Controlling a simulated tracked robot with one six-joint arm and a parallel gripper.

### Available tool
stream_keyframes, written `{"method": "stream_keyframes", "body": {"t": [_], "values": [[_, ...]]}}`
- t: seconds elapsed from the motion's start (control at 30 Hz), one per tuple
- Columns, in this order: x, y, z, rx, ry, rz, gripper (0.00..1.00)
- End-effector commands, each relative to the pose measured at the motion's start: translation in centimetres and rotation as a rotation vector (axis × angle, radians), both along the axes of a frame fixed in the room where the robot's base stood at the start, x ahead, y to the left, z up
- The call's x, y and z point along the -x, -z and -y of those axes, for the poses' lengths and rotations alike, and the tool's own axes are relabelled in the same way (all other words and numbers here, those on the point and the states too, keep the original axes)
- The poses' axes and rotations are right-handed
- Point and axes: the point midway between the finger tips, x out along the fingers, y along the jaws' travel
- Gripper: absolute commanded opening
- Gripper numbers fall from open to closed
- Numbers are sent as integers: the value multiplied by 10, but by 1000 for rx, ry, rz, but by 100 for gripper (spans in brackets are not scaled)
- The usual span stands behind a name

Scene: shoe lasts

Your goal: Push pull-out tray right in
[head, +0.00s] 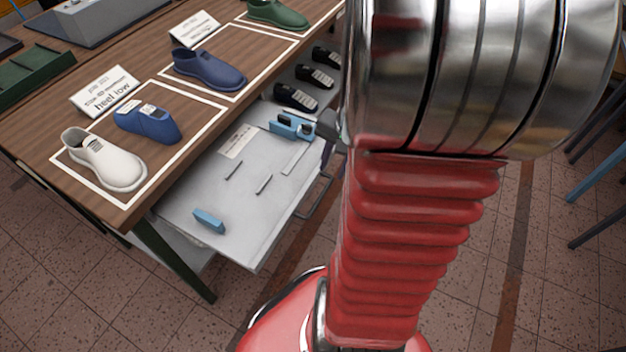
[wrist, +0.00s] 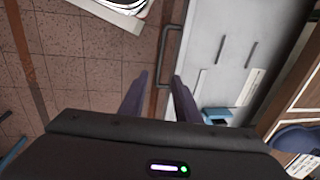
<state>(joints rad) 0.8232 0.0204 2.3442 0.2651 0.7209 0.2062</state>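The pull-out tray (head: 234,204) is a light grey board standing well out from under the wooden table in the head view. It also shows in the wrist view (wrist: 230,25). A dark bar handle (wrist: 178,42) runs along its front edge. My gripper (wrist: 159,77) is open, its two dark fingers apart, at the handle's near end. The handle's end shows between the fingertips; I cannot tell whether they touch it. In the head view my gripper (head: 327,130) is a small dark part by the tray's front edge, mostly hidden behind my arm.
On the tray lie a blue block (head: 209,221), a blue tool (head: 291,126), a paper label (head: 236,141) and thin bars. Shoes and lasts stand on the wooden table (head: 205,118) above. Dark shoes (head: 296,98) sit beyond the tray. The tiled floor in front has free room.

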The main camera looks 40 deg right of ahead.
Motion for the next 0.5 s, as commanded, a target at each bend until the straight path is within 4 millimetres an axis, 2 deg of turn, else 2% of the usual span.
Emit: {"method": "stream_keyframes", "body": {"t": [0.27,0.5], "values": [[-1,3,-1,0,-2,-1,29],[-4,23,-2,-2,-4,-3,29]]}}
